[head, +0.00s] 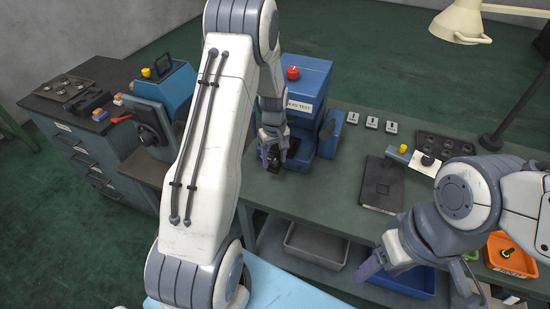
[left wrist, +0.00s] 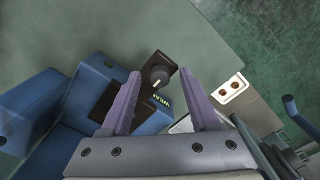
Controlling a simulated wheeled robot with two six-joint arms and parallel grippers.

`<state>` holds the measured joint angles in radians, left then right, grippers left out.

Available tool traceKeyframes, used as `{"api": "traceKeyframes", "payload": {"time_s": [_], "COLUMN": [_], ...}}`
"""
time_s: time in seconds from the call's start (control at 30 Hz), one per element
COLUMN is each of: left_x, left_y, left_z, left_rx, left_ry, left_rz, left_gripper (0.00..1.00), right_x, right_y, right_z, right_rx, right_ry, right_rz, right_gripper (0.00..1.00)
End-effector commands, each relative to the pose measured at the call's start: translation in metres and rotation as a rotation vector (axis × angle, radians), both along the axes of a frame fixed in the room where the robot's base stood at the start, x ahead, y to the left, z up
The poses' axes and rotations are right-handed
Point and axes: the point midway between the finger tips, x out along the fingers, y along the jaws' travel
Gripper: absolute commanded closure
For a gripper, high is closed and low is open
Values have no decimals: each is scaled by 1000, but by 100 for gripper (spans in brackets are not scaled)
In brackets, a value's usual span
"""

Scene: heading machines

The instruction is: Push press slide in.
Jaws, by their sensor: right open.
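A blue machine (head: 305,75) with a red knob on top and a partly readable "TEST" label stands on the bench. At its base is a dark slide, partly hidden by my left gripper (head: 270,158) in the head view. In the left wrist view the black slide (left wrist: 106,104) sticks out beside the blue body (left wrist: 35,108), with a round dark knob (left wrist: 159,76) and a small green display. My left gripper's fingers (left wrist: 163,98) are spread, with the knob side of the slide between them in the picture; contact cannot be told. My right gripper (head: 372,264) is open and empty at the bench front.
A dark flat plate (head: 382,184) and several small white switch plates (head: 371,122) are on the bench to the right. A grey bin (head: 316,246), a blue bin (head: 403,282) and an orange bin (head: 512,253) sit below. Another blue machine (head: 165,95) stands left.

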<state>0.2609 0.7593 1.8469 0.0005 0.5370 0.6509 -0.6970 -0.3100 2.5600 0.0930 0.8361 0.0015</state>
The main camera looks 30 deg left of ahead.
Motion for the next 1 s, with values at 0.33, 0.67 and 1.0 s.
{"api": "traceKeyframes", "payload": {"time_s": [0.33, 0.67, 1.0], "left_x": [2, 2, 0], "left_y": [0, 0, 0], "left_z": [10, 72, 104], "left_rx": [2, 2, 0], "left_ry": [-5, -7, -1], "left_rz": [0, -1, -1], "left_gripper": [38, 38, 38], "right_x": [0, 0, 0], "right_y": [0, 0, 0], "right_z": [-5, -22, -27], "right_rx": [0, 0, 0], "right_ry": [0, 0, 0], "right_rz": [0, -1, -1], "right_gripper": [38, 38, 38]}}
